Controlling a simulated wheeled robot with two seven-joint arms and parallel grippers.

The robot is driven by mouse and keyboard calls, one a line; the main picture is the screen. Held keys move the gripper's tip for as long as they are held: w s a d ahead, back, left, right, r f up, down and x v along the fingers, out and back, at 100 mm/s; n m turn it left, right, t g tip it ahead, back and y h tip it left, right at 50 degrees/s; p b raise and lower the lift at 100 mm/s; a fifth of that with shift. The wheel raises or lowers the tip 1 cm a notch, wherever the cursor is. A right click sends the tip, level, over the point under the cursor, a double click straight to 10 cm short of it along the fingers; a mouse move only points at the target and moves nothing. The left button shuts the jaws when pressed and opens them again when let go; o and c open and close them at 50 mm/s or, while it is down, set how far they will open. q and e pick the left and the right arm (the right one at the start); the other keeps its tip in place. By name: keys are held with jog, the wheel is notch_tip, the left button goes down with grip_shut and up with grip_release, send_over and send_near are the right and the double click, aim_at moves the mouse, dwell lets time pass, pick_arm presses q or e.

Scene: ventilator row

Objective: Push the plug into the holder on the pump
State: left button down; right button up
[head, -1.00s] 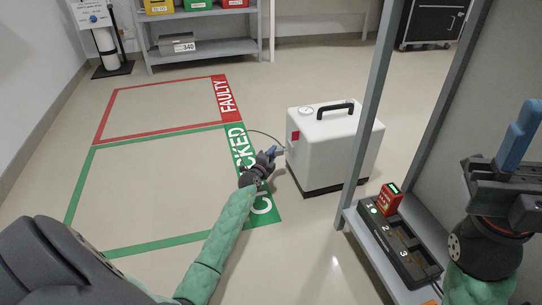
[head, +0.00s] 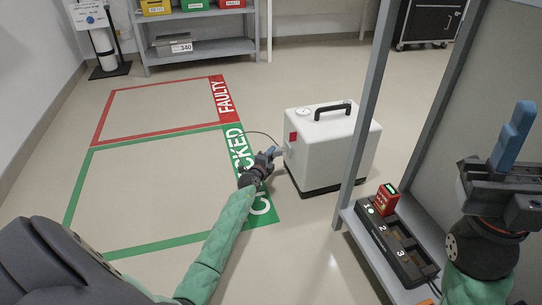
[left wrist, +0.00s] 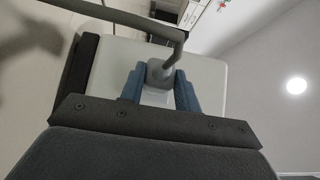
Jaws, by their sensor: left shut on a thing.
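The pump (head: 330,150) is a white box with a black handle and a dark base, standing on the floor right of the green-outlined area. My left gripper (head: 275,152) is at its left side, just below a red patch. In the left wrist view, the blue fingers (left wrist: 160,92) are shut on the grey plug (left wrist: 160,73), whose thick cable runs up and across. The white pump (left wrist: 208,80) fills the background behind the fingers. The holder is hidden or too small to make out, so I cannot tell whether the plug touches it. My right gripper (head: 513,140) is raised at the right edge, away from the pump.
A grey rack with an upright post (head: 366,95) stands right of the pump. Its low shelf carries a numbered charger (head: 392,247) with a red battery (head: 386,198) in slot 1. Floor outlines read FAULTY and, partly covered, CHECKED. A shelf (head: 203,47) with bins stands behind.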

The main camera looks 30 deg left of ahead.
pick_arm(q)
jog(key=shift+w+d+p, duration=0.4)
jog(key=shift+w+d, duration=0.35)
jog(key=shift+w, duration=0.15)
dwell(0.7)
dwell(0.6)
jog(key=c, duration=0.9)
grip_release()
